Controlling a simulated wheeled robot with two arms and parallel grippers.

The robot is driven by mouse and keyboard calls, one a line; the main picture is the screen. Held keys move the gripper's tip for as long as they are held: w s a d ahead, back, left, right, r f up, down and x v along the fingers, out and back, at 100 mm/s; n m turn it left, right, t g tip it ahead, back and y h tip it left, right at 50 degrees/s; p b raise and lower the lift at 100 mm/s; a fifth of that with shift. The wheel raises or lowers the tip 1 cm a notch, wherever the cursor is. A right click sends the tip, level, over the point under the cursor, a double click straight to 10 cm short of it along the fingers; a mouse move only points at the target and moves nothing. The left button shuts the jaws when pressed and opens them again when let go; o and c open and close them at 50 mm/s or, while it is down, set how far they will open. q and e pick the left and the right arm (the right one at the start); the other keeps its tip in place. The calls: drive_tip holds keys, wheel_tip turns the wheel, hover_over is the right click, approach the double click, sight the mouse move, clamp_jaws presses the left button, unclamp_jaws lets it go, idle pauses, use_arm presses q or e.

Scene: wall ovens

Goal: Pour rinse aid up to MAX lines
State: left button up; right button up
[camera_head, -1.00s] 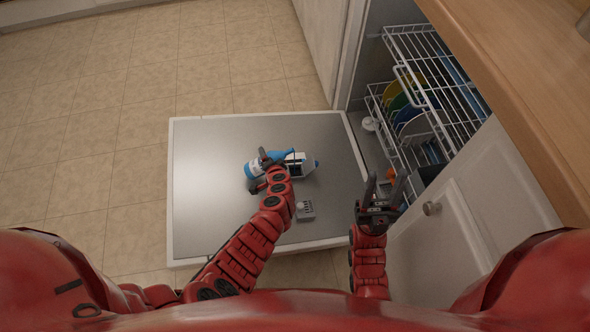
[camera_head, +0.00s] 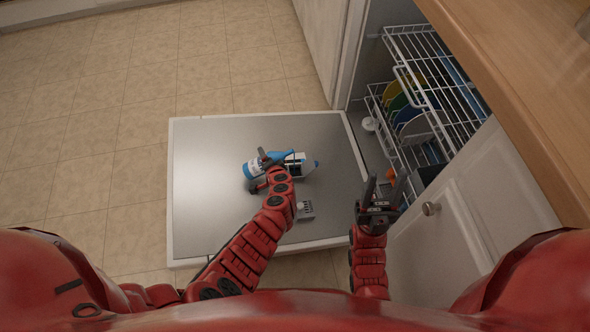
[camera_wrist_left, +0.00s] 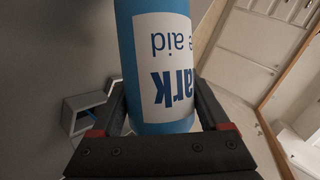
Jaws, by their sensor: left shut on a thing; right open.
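The rinse aid bottle (camera_head: 251,169) is blue with a white label. My left gripper (camera_head: 264,171) is shut on it above the open dishwasher door (camera_head: 205,190), and the bottle lies tilted, nearly sideways. The left wrist view shows the bottle (camera_wrist_left: 165,60) between both fingers of my left gripper (camera_wrist_left: 160,125), with its label upside down. The dispenser (camera_head: 297,163) is a light frame with a dark inside on the door, right beside the bottle's blue end; I cannot tell whether liquid flows. My right gripper (camera_head: 381,190) is open and empty, right of the door.
A small grey part (camera_head: 305,210) is on the door near my left arm. The wire dish rack (camera_head: 420,100) with coloured plates stands at the right, beside a white cabinet door (camera_head: 470,240) and the wooden counter (camera_head: 520,80). The tiled floor (camera_head: 90,130) at left is clear.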

use_arm(q)
drive_tip(key=shift+a+f+m+y+b, duration=0.4)
drive_tip(key=shift+f+m+y+b, duration=0.1)
drive_tip(key=shift+f+y+b, duration=0.3)
idle(2.5)
drive_tip(key=shift+s+a+m+y+b, duration=0.15)
drive_tip(key=shift+m+y+b, duration=0.4)
drive_tip(key=shift+b, duration=0.45)
idle(2.9)
